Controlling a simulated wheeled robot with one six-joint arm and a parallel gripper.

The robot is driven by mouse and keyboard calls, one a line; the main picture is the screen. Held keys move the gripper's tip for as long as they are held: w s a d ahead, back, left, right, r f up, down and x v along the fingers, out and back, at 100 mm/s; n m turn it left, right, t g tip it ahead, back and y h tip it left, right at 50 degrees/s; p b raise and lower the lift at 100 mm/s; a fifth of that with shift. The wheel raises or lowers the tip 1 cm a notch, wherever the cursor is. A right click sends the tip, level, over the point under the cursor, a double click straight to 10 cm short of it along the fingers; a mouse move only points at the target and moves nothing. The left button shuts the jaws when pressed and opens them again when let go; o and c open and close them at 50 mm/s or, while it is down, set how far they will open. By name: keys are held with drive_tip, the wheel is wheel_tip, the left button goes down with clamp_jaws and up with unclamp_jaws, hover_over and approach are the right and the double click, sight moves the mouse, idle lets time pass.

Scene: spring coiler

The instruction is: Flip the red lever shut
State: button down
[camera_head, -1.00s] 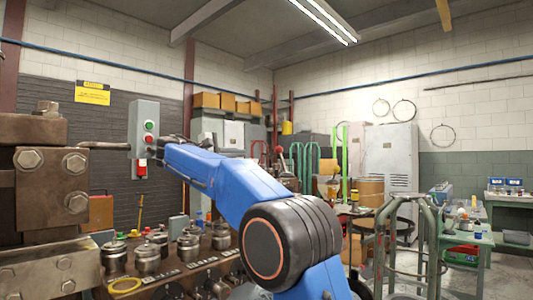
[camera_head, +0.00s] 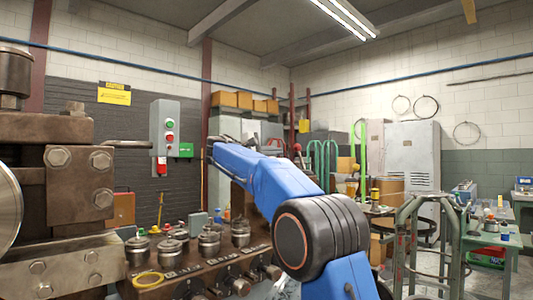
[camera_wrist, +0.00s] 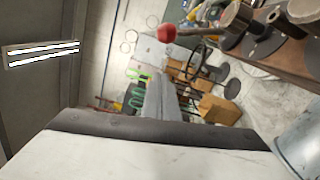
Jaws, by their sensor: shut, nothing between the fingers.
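A red ball knob (camera_wrist: 166,33) on a thin dark rod shows in the wrist view, above and a little right of my gripper. It stands apart from the fingers. A red piece (camera_head: 161,167) hangs under the grey control box (camera_head: 165,127). My gripper (camera_wrist: 160,85) appears as a pale grey shape at the wrist view's centre, shut and empty. In the head view it is hidden at the arm's far end.
A heavy bolted machine block (camera_head: 75,172) stands close at the left. Several metal canisters stand on a bench (camera_head: 190,268) ahead. A green tubular frame (camera_head: 432,215) is at the right. In the wrist view, a bench edge (camera_wrist: 285,70) with round metal parts lies right.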

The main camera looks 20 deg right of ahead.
drive_tip(key=shift+s+d+r, duration=0.15)
drive_tip(key=shift+s+d, duration=0.5)
drive_tip(key=shift+s, duration=0.15)
drive_tip(key=shift+s+d+r, duration=0.15)
drive_tip(key=shift+s+d, duration=0.45)
drive_tip(key=shift+s, duration=0.2)
drive_tip(key=s+d+r+m, duration=0.2)
drive_tip(key=s+d+m, duration=0.1)
drive_tip(key=s+m, duration=0.5)
drive_tip(key=shift+s+r+m+y, duration=0.15)
drive_tip(key=shift+m+y, duration=0.15)
drive_tip(key=shift+m, duration=0.3)
drive_tip(key=shift+s, duration=0.1)
